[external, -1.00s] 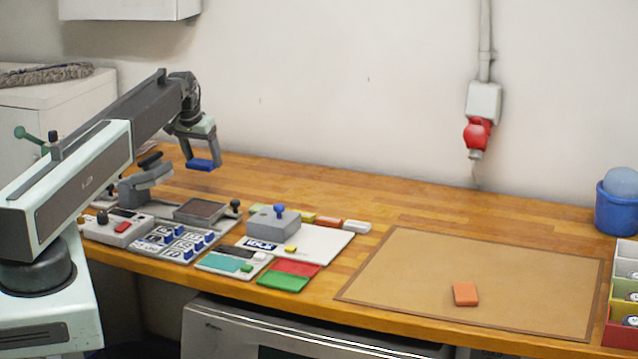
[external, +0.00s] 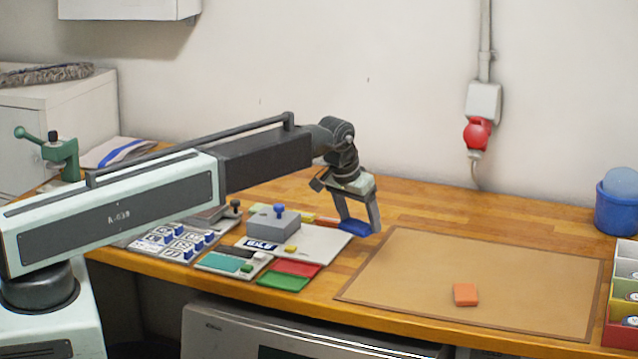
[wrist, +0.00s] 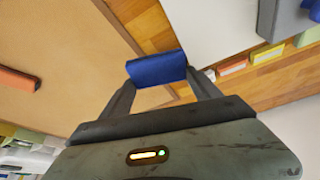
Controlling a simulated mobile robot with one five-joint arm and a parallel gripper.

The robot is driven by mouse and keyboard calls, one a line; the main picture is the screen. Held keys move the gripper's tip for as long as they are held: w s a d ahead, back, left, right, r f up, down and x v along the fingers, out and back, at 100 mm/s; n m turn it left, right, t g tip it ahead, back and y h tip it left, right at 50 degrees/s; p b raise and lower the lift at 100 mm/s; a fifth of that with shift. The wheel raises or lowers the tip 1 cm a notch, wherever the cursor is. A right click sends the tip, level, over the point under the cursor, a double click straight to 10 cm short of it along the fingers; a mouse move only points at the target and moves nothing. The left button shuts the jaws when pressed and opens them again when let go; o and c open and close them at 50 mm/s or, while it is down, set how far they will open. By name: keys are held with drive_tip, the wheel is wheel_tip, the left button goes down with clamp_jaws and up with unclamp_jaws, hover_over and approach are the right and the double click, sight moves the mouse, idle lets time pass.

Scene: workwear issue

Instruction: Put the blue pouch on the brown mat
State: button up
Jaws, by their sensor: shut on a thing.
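My gripper (external: 358,222) is shut on the blue pouch (external: 354,227), which shows between the fingertips. In the wrist view the blue pouch (wrist: 157,68) spans the gap between the two fingers. It is held above the table near the left edge of the brown mat (external: 420,257). The brown mat also fills the upper left of the wrist view (wrist: 60,40). An orange block (external: 465,294) lies on the mat's front right part.
A white board with a grey box (external: 273,223) and several coloured pieces lies left of the mat. A blue tub (external: 616,210) and a colourful sorter rack (external: 623,300) stand at the right end. Most of the mat is clear.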

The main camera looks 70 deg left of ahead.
drive_tip(key=shift+m, duration=0.6)
drive_tip(key=d, duration=0.5)
drive_tip(key=w+d, duration=0.1)
drive_tip(key=d, duration=0.4)
drive_tip(key=d+f, duration=0.1)
drive_tip(key=d, duration=0.5)
drive_tip(key=shift+w+b, duration=0.4)
drive_tip(key=b, duration=0.2)
hover_over(453, 261)
drive_tip(key=s, duration=0.2)
drive_tip(key=shift+w+d+f, duration=0.15)
drive_tip(key=shift+d+f, duration=0.2)
drive_tip(key=shift+f, duration=0.4)
wheel_tip(453, 261, down, 4)
drive_tip(key=b, duration=0.3)
drive_tip(key=shift+w, duration=0.1)
drive_tip(key=shift+r, duration=0.25)
drive_tip(key=shift+f, duration=0.25)
drive_tip(key=o, duration=1.4)
drive_tip(key=shift+r, duration=0.1)
drive_tip(key=shift+c, duration=0.2)
